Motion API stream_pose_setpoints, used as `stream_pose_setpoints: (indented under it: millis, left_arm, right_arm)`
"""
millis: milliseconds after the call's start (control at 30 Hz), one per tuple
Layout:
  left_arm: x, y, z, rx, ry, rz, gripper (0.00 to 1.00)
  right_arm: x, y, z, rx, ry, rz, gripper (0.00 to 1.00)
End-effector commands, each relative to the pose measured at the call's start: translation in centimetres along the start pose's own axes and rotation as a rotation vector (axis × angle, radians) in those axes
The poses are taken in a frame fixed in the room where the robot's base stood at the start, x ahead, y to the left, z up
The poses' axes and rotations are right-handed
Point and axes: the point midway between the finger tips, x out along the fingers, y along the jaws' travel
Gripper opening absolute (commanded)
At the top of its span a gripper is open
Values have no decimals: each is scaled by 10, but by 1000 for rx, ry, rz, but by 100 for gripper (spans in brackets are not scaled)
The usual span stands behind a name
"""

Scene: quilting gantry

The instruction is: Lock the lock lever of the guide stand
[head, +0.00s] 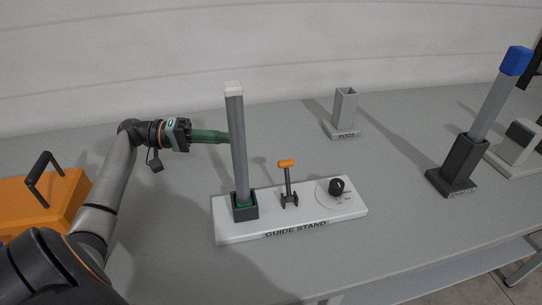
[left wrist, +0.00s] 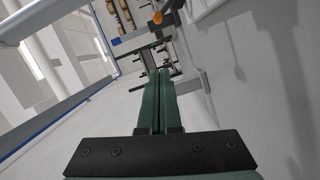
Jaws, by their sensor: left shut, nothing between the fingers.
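The white guide stand (head: 255,231) sits on the grey table. Its lock lever (head: 288,182) has a dark stem and an orange handle (head: 286,163); it stands roughly upright. A grey rod (head: 239,150) with a white cap stands in the stand's dark socket (head: 244,212). My left gripper (head: 226,138) is shut and empty, left of and higher than the lever. Its green fingertips end at the rod's left edge in the picture; I cannot tell whether they touch it or lie behind it. The shut fingers also show in the left wrist view (left wrist: 159,74).
A black knob (head: 336,186) sits on the stand's right part. A grey RODS holder (head: 345,110) stands behind. A dark holder with a blue-capped rod (head: 515,62) stands right. An orange case (head: 62,205) is at left. Table between stand and dark holder is clear.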

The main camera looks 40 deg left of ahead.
Motion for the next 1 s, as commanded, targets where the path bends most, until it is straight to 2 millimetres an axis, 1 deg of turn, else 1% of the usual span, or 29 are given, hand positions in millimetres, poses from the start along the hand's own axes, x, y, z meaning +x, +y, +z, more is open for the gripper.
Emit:
stream_pose_setpoints:
  millis: [167,267,367,667,700,800,1000]
  left_arm:
    - [5,1,0,0,0,1,0]
    - [16,2,0,0,-2,2,0]
    - [34,2,0,0,-2,3,0]
    - [100,3,0,1,-2,4,0]
    - [104,2,4,-1,-2,1,0]
    - [105,1,19,-3,-2,-1,0]
    - [109,1,35,0,0,0,0]
  right_arm:
    - [-1,2,-2,-1,4,4,68]
    - [-2,3,-6,-2,9,6,68]
    - [-4,5,-10,-3,15,10,68]
    - [-10,14,-15,-3,22,30,68]
    - [-11,14,-15,-3,20,32,68]
    - [-14,15,-11,-1,12,34,68]
    - [-20,14,-5,3,-1,35,68]
